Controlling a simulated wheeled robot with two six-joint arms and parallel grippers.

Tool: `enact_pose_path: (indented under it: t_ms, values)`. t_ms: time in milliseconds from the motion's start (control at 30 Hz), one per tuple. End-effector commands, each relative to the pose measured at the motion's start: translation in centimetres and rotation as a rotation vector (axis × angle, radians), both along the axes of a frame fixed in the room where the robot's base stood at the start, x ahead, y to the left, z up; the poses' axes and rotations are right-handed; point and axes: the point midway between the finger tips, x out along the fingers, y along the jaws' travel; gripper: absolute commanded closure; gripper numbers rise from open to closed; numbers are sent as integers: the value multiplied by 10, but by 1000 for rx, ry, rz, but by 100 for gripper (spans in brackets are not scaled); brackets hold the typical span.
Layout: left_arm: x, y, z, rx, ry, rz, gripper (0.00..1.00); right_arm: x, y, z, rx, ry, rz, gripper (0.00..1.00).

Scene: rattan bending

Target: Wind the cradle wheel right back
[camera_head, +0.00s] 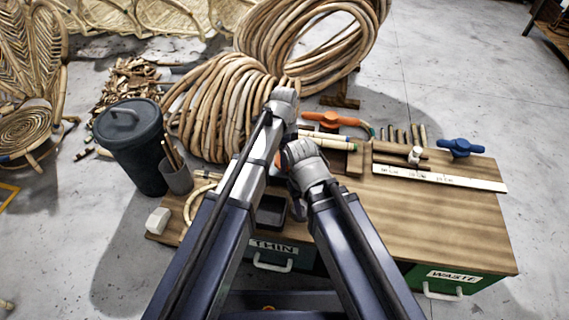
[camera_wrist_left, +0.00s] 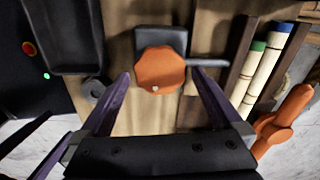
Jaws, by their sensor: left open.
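An orange eight-sided knob (camera_wrist_left: 160,70) sits on a dark block in the left wrist view, with a grey bar at its right side; I take it to be the cradle wheel. In the head view a small bit of orange (camera_head: 278,159) shows between my arms; the rest is hidden. My left gripper (camera_wrist_left: 161,75) is open, with one dark finger on each side of the knob. I cannot tell whether either finger touches it. In the head view my arms hide the left gripper, and I see no jaws of my right gripper.
An orange-handled clamp (camera_head: 333,119), a blue clamp (camera_head: 460,147) and a marked ruler (camera_head: 440,178) lie on the wooden bench (camera_head: 440,220). A black tray (camera_head: 271,211) is near its front edge. Rattan coils (camera_head: 222,105) and a dark bin (camera_head: 130,140) stand beyond and left.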

Motion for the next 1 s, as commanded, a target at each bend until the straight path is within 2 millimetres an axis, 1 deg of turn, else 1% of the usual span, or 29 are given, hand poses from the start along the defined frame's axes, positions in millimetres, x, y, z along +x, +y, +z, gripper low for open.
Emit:
enact_pose_path:
  t_ms: [33,100,400,467,1000]
  values:
    - [0,0,-9,0,0,0,0,0,0,-9,1,0,1,50]
    - [0,0,-12,0,0,0,0,0,0,-12,1,0,2,50]
    - [0,0,-11,0,0,0,0,0,0,-11,2,0,3,50]
    - [0,0,-11,0,0,0,6,0,0,-11,2,0,2,50]
    - [0,0,-11,0,0,0,66,0,0,-11,2,0,2,50]
